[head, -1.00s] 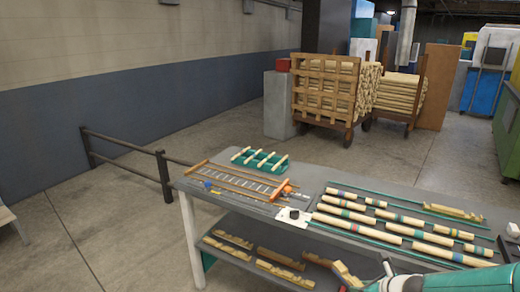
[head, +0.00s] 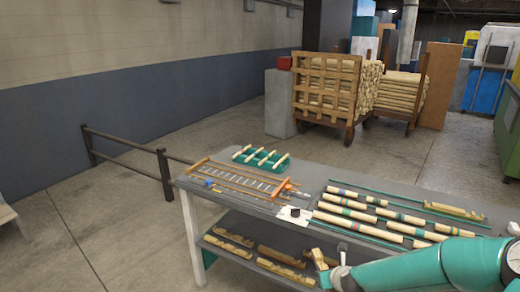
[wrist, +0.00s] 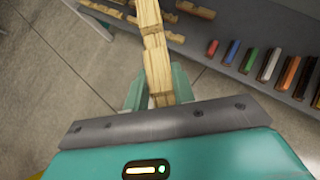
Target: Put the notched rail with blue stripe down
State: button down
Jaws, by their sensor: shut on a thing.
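My gripper (wrist: 157,88) is shut on a pale wooden notched rail (wrist: 156,48), which sticks out away from the jaws. No blue stripe shows on the part I can see. In the head view my gripper (head: 338,275) is low in front of the workbench, at the level of its lower shelf. The held rail (head: 320,258) shows there as a short, tilted piece close to the shelf. I cannot tell whether it touches anything. Several other notched rails (head: 229,250) lie on the lower shelf (head: 252,258).
The workbench top (head: 315,180) carries several striped turned rods (head: 345,212), a green tray (head: 262,160) of rods and an orange-ended frame (head: 240,181). The wrist view shows several coloured-ended bars (wrist: 249,60) along a shelf.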

jog(key=w+a+m+h, duration=0.1)
jog(key=w+a+m, duration=0.15)
jog(key=a, duration=0.35)
jog(key=s+f, duration=0.5)
jog(key=f, duration=0.1)
jog(key=shift+d+n, duration=0.15)
jog(key=shift+n, duration=0.2)
